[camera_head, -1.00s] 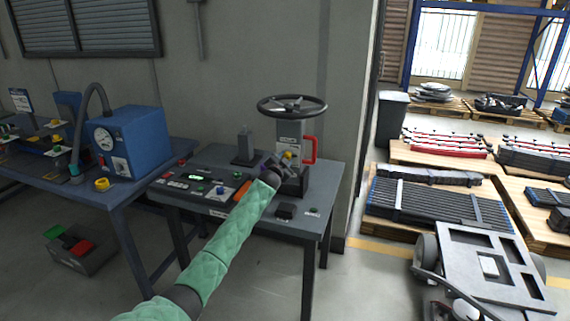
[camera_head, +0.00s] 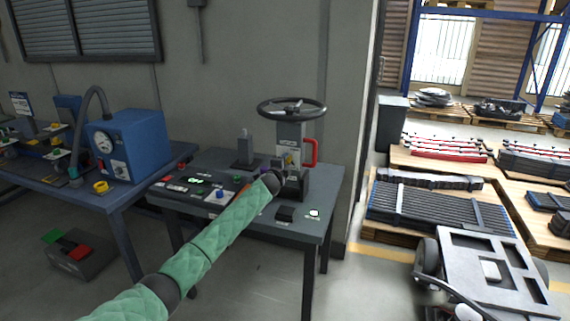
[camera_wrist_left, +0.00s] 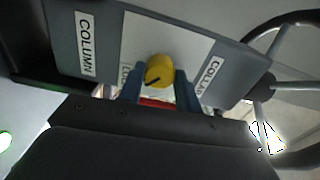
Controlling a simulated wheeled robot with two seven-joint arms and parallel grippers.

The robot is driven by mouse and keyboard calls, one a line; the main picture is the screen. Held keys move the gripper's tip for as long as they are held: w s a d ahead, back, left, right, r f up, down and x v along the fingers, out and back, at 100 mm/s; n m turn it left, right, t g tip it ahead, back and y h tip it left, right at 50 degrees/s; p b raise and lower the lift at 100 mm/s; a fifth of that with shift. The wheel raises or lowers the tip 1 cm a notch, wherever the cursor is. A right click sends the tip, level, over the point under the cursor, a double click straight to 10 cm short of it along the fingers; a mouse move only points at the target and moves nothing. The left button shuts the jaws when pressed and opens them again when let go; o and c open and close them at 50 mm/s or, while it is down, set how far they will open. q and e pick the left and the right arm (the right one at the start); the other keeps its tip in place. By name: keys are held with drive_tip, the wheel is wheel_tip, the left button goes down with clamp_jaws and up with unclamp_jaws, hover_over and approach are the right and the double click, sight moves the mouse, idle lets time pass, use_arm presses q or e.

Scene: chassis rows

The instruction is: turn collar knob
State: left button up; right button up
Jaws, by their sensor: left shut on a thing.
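The yellow collar knob (camera_wrist_left: 159,71) has a dark pointer line and sits on a pale panel beside a COLLAR label, in the left wrist view. The two blue fingers of my left gripper (camera_wrist_left: 160,88) are shut on the knob's sides. In the head view, my left gripper (camera_head: 281,172) reaches the front of the grey column (camera_head: 289,135), and the wrist largely hides the knob there. The column carries a black handwheel (camera_head: 292,107) on top and a red handle (camera_head: 311,152) on its right. My right gripper is in neither view.
The column stands on a grey table (camera_head: 265,228) with a control panel at left and a glowing lamp (camera_head: 314,213) at the front right. A blue box with a gauge (camera_head: 128,145) stands on the left bench. A cart (camera_head: 485,270) is at the right.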

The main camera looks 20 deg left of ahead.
use_arm(q)
drive_tip(key=shift+d+f+m, duration=0.1)
drive_tip(key=shift+f+m, duration=0.05)
drive_tip(key=shift+m, duration=0.25)
drive_tip(key=o, duration=1)
drive_tip(key=shift+c, duration=0.2)
drive_tip(key=shift+s, duration=0.15)
drive_tip(key=s+b, duration=0.1)
drive_tip(key=s, duration=0.6)
drive_tip(key=shift+s+b, duration=0.25)
drive_tip(key=shift+b, duration=0.15)
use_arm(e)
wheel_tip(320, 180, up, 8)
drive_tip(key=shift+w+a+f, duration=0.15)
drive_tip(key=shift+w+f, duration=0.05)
